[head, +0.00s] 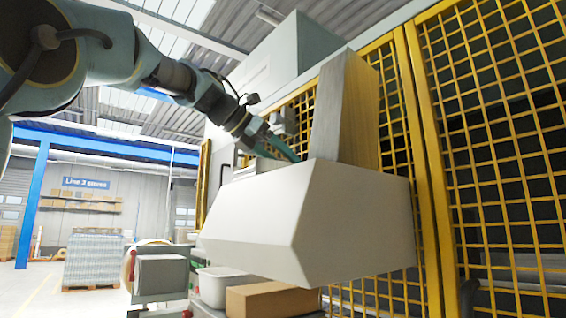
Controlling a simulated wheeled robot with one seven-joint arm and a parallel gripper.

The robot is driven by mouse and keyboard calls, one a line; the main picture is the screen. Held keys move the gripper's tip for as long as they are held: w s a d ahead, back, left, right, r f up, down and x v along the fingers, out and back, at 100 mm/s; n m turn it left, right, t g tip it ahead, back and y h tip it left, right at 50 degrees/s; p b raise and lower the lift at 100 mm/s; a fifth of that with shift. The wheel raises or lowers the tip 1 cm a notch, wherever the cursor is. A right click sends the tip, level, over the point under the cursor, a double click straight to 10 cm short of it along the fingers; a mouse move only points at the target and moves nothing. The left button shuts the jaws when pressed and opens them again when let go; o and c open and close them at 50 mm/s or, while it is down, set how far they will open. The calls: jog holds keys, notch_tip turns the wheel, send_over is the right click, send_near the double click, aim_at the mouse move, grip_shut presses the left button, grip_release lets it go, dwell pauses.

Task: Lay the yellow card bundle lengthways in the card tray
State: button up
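My gripper (278,145) is at the end of the arm reaching in from the upper left. It points down to the right, at the back top edge of a large white sloped housing (300,225). Its fingertips are partly hidden behind that housing, so I cannot see whether it is open, shut or holding something. No yellow card bundle shows in this view. I cannot make out the card tray for sure; the inside of the white housing is hidden from this low angle.
Yellow mesh guarding (500,150) fills the right side. Below the housing are a cardboard box (270,299) and a white tub (220,285). A grey machine part with a roll (160,270) stands left; open floor lies beyond.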

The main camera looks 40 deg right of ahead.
jog(key=b+v, duration=0.2)
jog(key=v, duration=1)
jog(key=shift+r, duration=0.3)
jog(key=shift+a, duration=0.1)
